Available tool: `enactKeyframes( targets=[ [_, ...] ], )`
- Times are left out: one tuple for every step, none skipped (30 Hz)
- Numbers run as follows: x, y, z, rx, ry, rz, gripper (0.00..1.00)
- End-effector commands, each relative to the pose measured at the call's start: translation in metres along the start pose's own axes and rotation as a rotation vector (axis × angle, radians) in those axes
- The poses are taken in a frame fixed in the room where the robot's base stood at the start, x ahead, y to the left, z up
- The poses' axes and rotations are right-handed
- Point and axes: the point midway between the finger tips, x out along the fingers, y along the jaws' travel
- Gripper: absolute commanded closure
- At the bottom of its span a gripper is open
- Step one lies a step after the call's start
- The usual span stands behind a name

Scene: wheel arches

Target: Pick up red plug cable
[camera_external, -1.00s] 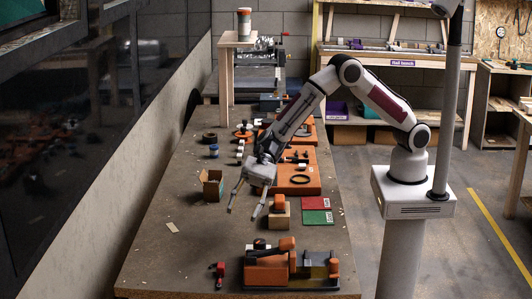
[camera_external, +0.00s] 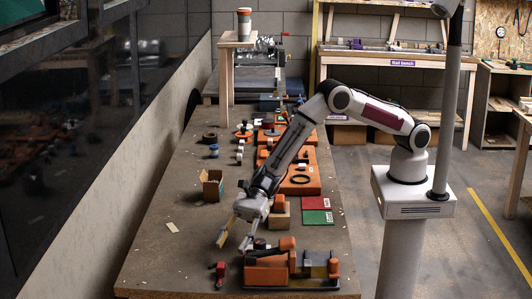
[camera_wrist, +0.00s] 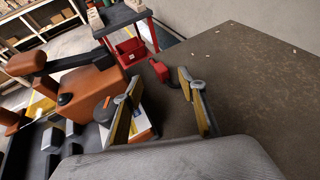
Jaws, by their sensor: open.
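The red plug cable (camera_external: 220,270) lies near the front left of the workbench, left of the orange-and-black device. It also shows in the wrist view (camera_wrist: 160,71) as a small red block with a dark end, beyond my fingertips and between their lines. My gripper (camera_external: 233,242) is open and empty, above the bench and a little behind the red plug. In the wrist view my gripper (camera_wrist: 168,92) shows two yellowish fingers spread apart, with nothing between them. The plug is not touched by either finger.
The orange-and-black device (camera_external: 290,268) stands close to the right of the plug. A small cardboard box (camera_external: 212,186) and a wooden block with an orange top (camera_external: 279,213) stand farther back. The bench top (camera_external: 165,262) left of the plug is mostly clear.

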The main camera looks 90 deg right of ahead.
Motion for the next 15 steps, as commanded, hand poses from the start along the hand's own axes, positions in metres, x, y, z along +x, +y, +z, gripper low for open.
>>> enactKeyframes(
  targets=[
    [0.001, 0.000, 0.000, 0.000, 0.000, 0.000, 0.59],
    [0.001, 0.000, 0.000, 0.000, 0.000, 0.000, 0.59],
    [0.003, 0.000, 0.000, 0.000, 0.000, 0.000, 0.59],
    [0.004, 0.000, 0.000, -0.001, 0.001, 0.001, 0.59],
    [0.006, 0.000, 0.000, -0.001, 0.001, 0.001, 0.59],
    [0.008, 0.000, 0.000, -0.001, 0.000, 0.000, 0.59],
    [0.010, 0.000, 0.000, -0.002, 0.000, 0.000, 0.59],
    [0.012, 0.000, 0.000, -0.002, 0.001, 0.000, 0.59],
    [0.015, 0.000, -0.001, -0.001, 0.001, 0.000, 0.59],
    [0.017, 0.000, -0.001, -0.001, 0.001, 0.000, 0.59],
    [0.019, 0.000, 0.000, -0.001, 0.000, 0.000, 0.59],
    [0.021, 0.000, 0.000, -0.001, 0.000, 0.000, 0.59],
    [0.022, 0.000, 0.000, -0.001, 0.000, 0.000, 0.59],
    [0.024, 0.000, 0.000, -0.001, 0.000, 0.000, 0.59],
    [0.025, 0.000, 0.000, -0.001, 0.000, 0.000, 0.59]
  ],
)
